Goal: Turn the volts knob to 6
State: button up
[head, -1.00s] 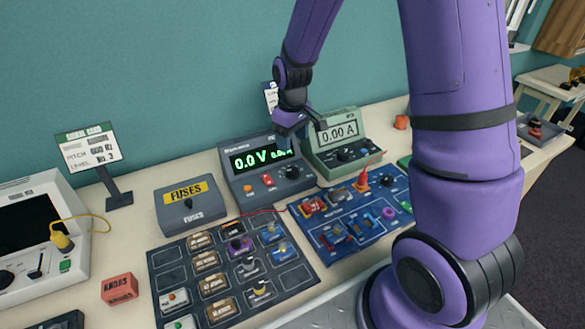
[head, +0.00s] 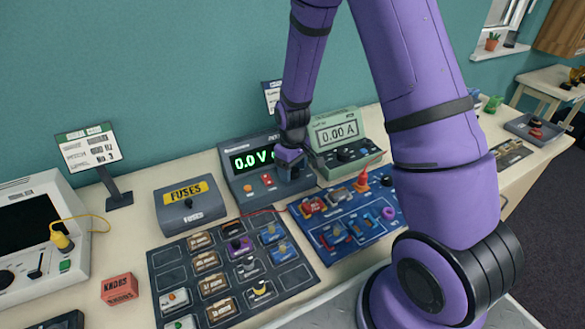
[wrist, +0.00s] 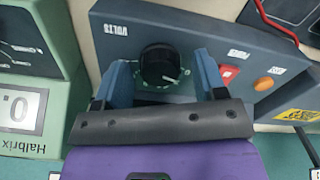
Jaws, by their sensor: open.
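The power supply (head: 236,184) is a dark blue-grey box with a green display reading 0.0 V. In the wrist view its front panel (wrist: 200,35) carries the label VOLTS beside a round black knob (wrist: 158,65). My gripper (wrist: 160,75) is open, with one blue finger on each side of the volts knob; I cannot tell whether they touch it. In the head view my gripper (head: 291,172) is in front of the right part of the supply and hides the knob. The knob's pointer setting is hard to read.
A red switch (wrist: 228,74) and an orange button (wrist: 263,84) lie beside the right finger. The green meter (head: 340,140), reading 0.00 A, stands close on the right. A blue circuit board (head: 345,245) and the grey FUSES box (head: 190,205) are nearby.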

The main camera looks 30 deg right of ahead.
jog(key=c, duration=0.9)
jog(key=shift+m, duration=0.4)
jog(key=m, duration=0.3)
jog(key=shift+m, duration=0.3)
jog(key=m, duration=0.4)
jog(key=shift+m, duration=0.3)
jog(key=m, duration=0.4)
jog(key=shift+m, duration=2.4)
